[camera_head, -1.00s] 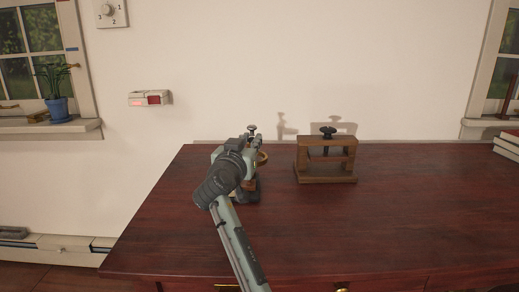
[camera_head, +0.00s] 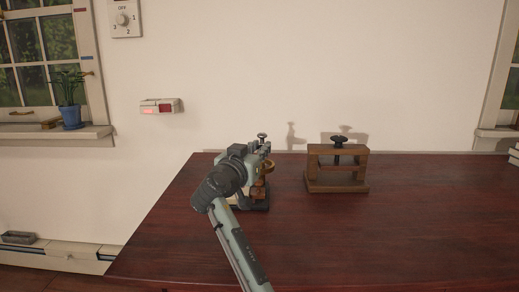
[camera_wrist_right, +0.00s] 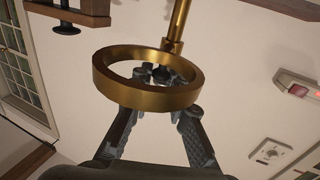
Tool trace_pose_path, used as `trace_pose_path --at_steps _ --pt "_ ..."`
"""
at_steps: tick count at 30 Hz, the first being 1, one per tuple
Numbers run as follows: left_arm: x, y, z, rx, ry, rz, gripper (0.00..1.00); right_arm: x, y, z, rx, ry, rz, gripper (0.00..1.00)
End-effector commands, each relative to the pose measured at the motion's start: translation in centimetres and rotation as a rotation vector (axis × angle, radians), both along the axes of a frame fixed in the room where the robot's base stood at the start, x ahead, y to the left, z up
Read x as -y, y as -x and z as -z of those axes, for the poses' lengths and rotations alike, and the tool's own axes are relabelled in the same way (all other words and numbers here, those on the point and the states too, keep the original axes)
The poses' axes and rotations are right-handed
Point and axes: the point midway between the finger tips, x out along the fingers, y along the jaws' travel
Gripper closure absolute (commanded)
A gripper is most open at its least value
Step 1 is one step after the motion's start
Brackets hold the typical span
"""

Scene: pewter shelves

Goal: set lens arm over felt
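A brass lens ring (camera_wrist_right: 145,97) fills the middle of the right wrist view, with a brass rod (camera_wrist_right: 177,25) rising behind it. In the head view the ring (camera_head: 270,167) shows partly at the right of my right gripper (camera_head: 262,150). The fingers (camera_wrist_right: 162,76) reach up behind the ring, their tips close together around a small metal part. The ring hides much of the tips, so I cannot tell whether they grip it. A dark base (camera_head: 262,206) stands below, mostly covered by my arm. I cannot make out the felt. My left gripper is out of view.
A wooden press frame (camera_head: 337,181) with a dark knob stands to the right on the dark red desk (camera_head: 420,230). The wall (camera_head: 300,80) rises close behind.

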Motion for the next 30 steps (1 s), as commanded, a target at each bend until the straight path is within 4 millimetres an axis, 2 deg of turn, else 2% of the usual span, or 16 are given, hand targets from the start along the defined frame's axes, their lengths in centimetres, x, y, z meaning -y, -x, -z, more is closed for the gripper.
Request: trace_pose_path --at_steps 1,5,14,17,20,30 --pt "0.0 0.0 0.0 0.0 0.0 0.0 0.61 -0.3 0.1 0.4 -0.006 -0.003 -0.006 0.78" --pt "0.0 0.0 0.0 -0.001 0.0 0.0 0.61 -0.2 0.1 0.3 -0.005 -0.002 -0.005 0.62" --pt "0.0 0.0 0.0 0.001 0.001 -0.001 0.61 -0.1 0.1 0.1 -0.002 -0.001 -0.003 0.61" --pt "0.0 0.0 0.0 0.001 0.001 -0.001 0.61 -0.3 0.7 0.1 -0.001 -0.001 -0.003 0.61" --pt "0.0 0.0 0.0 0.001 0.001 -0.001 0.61 -0.7 2.1 0.1 -0.001 -0.003 -0.003 0.61" --pt "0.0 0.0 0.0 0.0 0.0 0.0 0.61 -2.6 8.9 0.2 -0.003 -0.002 -0.004 0.61"
